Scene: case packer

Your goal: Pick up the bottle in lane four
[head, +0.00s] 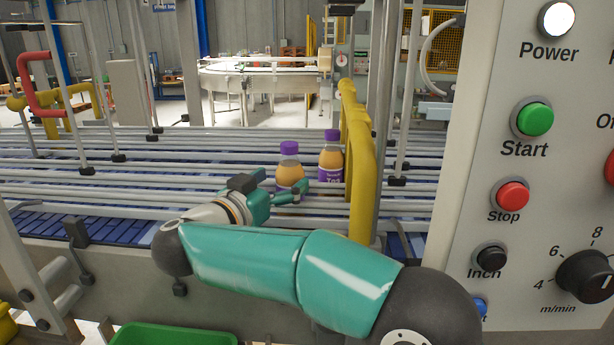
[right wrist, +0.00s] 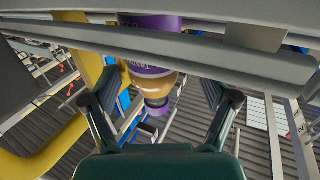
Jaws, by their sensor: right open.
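Two bottles of orange drink with purple caps stand upright among the lane rails in the head view, a nearer-left bottle (head: 289,168) and a farther-right bottle (head: 331,158). My right gripper (head: 301,192) is open in front of the nearer-left bottle, which hides part of its lower body. In the right wrist view, purple and orange bottle parts (right wrist: 152,70) show between the open fingers, partly behind a grey rail. I cannot tell whether the fingers touch a bottle, or which lane is number four. My left gripper is not in view.
Grey guide rails (head: 100,190) run across the conveyor and its blue belt (head: 110,231). A yellow guard bar (head: 362,170) stands just right of the bottles. A control panel (head: 530,165) fills the right side. A green crate (head: 172,335) is below the front edge.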

